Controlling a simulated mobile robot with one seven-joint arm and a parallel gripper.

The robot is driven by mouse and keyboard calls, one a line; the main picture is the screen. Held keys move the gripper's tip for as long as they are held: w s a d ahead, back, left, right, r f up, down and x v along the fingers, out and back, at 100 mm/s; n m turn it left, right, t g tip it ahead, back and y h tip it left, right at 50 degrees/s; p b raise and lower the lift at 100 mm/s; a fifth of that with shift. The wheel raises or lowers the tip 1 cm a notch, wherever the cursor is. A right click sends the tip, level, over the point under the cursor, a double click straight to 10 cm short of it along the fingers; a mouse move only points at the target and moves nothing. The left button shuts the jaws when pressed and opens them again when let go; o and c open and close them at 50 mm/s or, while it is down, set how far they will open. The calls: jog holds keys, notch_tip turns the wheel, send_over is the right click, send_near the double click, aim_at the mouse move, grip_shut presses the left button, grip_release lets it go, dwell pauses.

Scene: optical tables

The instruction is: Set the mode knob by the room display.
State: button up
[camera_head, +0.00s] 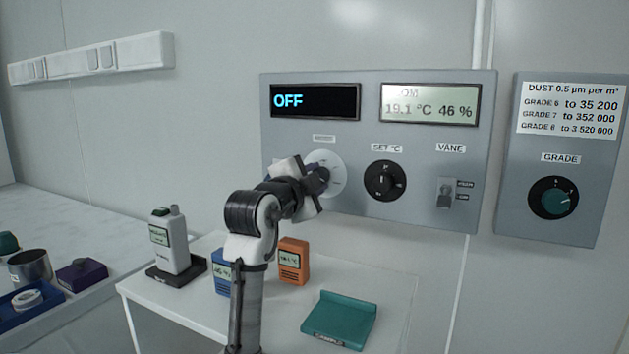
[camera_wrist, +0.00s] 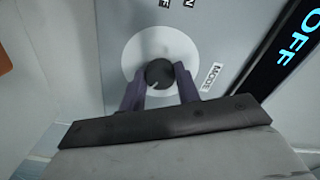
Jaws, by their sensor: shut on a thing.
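The mode knob is a dark round knob on a pale dial plate (camera_head: 325,160) on the grey wall panel. In the wrist view the mode knob (camera_wrist: 159,73) sits between the fingers of my gripper (camera_wrist: 160,90), which is shut on it. In the head view my gripper (camera_head: 318,180) is in front of the dial and hides the knob. A MODE label (camera_wrist: 211,78) is beside the dial. The black display (camera_head: 315,101) reads OFF in blue. The room display (camera_head: 430,104) reads 19.1 °C and 46 %; its top line is partly washed out by glare.
Right of the mode dial are the SET °C knob (camera_head: 385,180) and the VANE switch (camera_head: 446,193). A separate panel with a teal GRADE knob (camera_head: 554,199) is farther right. Below, a white table holds a white meter (camera_head: 170,240), an orange meter (camera_head: 293,260) and a teal holder (camera_head: 339,319).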

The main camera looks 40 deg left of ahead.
jog(key=o, duration=1)
jog(key=b+v, duration=0.2)
jog(key=v, duration=1.2)
jog(key=shift+w, duration=0.1)
